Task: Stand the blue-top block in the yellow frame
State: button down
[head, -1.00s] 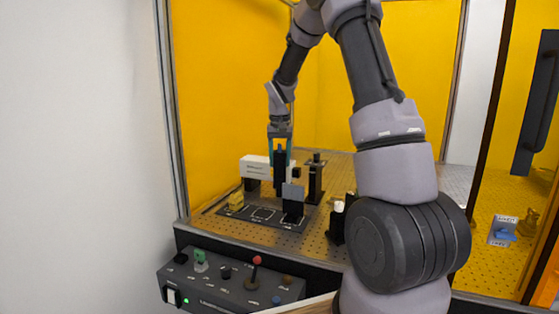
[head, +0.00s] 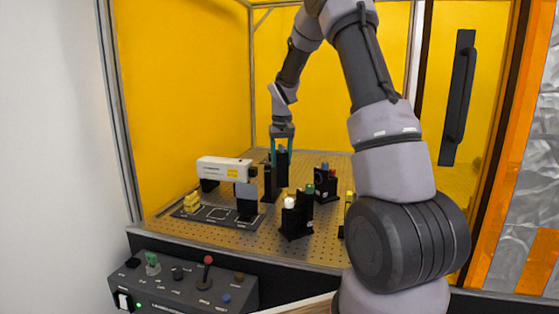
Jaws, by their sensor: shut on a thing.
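My gripper (head: 282,148) is shut on a dark block with a blue top (head: 283,152), which hangs upright between its teal fingers. It is beyond and to the right of the white instrument (head: 222,168), near the dark post beside it. Whether the block's foot touches the table cannot be told. I cannot make out a yellow frame for sure; pale outlines (head: 217,214) show on the dark plate (head: 240,222), and a small yellow patch shows below the held block.
A white-topped block (head: 290,218), a green-topped one and a dark block with red and blue (head: 325,180) stand right of the plate. A yellow stepped piece (head: 192,202) sits on the plate's left. A control box (head: 185,290) is in front. My arm hides the right side.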

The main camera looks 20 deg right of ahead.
jog(key=w+d+f+n+y, duration=0.1)
jog(key=w+d+f+n, duration=0.5)
jog(key=n, duration=0.6)
jog(key=shift+w+d+f, duration=0.3)
jog(key=shift+w+f, duration=0.35)
jog(key=shift+f, duration=0.75)
jog(key=shift+f, duration=0.45)
jog(key=shift+c, duration=0.8)
grip_release()
notch_tip(320, 180, up, 7)
dwell(0.6)
